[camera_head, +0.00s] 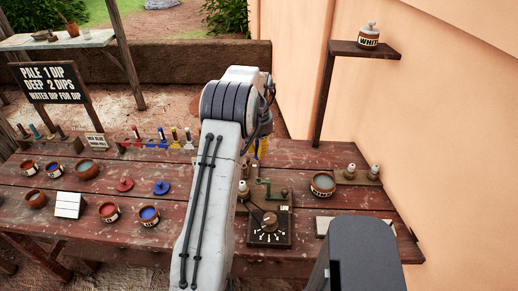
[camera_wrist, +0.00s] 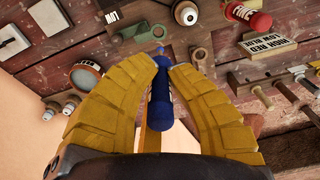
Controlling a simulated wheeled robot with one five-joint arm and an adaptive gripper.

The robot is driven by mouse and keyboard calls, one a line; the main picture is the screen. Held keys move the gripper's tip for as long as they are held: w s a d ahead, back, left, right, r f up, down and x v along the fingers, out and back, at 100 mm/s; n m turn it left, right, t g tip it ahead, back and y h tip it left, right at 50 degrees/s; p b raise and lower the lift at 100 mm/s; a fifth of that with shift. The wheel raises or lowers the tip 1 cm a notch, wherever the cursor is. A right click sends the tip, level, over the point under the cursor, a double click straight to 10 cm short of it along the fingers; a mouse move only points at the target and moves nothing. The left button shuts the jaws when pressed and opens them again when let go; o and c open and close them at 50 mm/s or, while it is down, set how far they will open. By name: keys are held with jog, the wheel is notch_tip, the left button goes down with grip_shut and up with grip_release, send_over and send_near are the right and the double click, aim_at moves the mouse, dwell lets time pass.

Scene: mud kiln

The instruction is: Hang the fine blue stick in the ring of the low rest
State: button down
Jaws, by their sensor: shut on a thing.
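My gripper (camera_wrist: 169,66) has its two yellow fingers closed around a blue stick (camera_wrist: 160,105) in the wrist view. The stick points away from the camera, its thin tip near the table.
A rack with hanging tools (camera_wrist: 285,85) lies at the right. Several pots are at the left.

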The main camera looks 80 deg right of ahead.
jog(key=shift+s+a+f, duration=0.1)
jog(key=shift+a+f, duration=0.15)
jog(key=shift+f+b, duration=2.25)
jog(key=shift+f, duration=0.5)
jog(key=shift+f+b, duration=1.6)
jog(key=shift+f, duration=0.75)
dwell(2.2)
jog(key=c, duration=1.3)
grip_release()
